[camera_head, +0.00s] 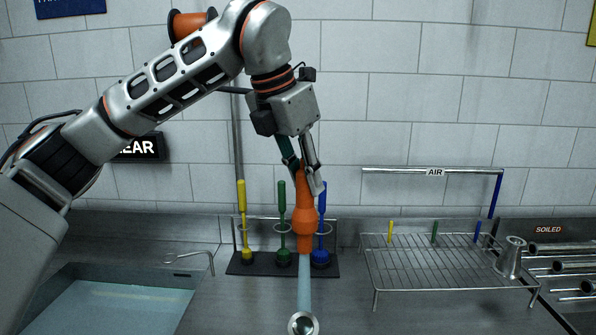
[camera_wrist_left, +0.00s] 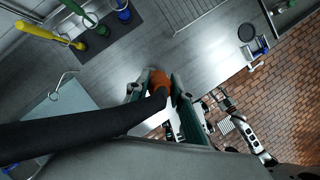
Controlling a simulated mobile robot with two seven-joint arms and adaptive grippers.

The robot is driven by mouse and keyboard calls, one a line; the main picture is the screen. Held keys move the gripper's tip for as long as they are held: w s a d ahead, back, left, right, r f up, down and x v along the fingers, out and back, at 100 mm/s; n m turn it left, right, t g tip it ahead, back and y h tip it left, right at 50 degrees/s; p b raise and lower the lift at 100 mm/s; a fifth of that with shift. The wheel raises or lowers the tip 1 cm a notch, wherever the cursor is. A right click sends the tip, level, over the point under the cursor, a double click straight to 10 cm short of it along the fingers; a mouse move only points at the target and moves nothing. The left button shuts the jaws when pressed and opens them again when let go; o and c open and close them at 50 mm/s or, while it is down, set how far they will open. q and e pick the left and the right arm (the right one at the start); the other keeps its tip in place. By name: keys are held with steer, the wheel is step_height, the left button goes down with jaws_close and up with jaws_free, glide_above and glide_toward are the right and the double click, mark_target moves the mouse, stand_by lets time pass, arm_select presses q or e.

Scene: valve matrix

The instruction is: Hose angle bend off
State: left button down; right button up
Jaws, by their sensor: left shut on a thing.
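My left gripper (camera_head: 305,178) reaches down from above and is shut on an orange hose nozzle (camera_head: 305,225), which points downward. A pale blue stream (camera_head: 304,282) runs from the nozzle's lower end toward a round metal opening (camera_head: 303,323) at the bottom edge of the head view. This may be the angle bend; most of it is cut off. In the left wrist view the orange nozzle (camera_wrist_left: 157,82) is between my left fingers (camera_wrist_left: 157,92), with a thick black hose (camera_wrist_left: 70,137) trailing left. My right gripper cannot be made out.
Yellow (camera_head: 242,215), green (camera_head: 282,220) and blue (camera_head: 322,215) brushes stand in a rack behind the nozzle. A water-filled sink (camera_head: 100,305) is at left. A wire drying rack (camera_head: 440,265) with a metal fitting (camera_head: 511,257) is at right, near soiled pipes (camera_head: 565,265).

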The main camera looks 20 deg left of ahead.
mark_target(304, 205)
arm_select(q)
step_height(304, 205, down, 4)
steer(key=shift+a+r, duration=0.1)
steer(key=shift+r, duration=0.05)
steer(key=shift+f, duration=0.95)
arm_select(e)
steer(key=shift+a, duration=0.1)
steer(key=shift+d, duration=0.25)
steer(key=shift+a, duration=0.25)
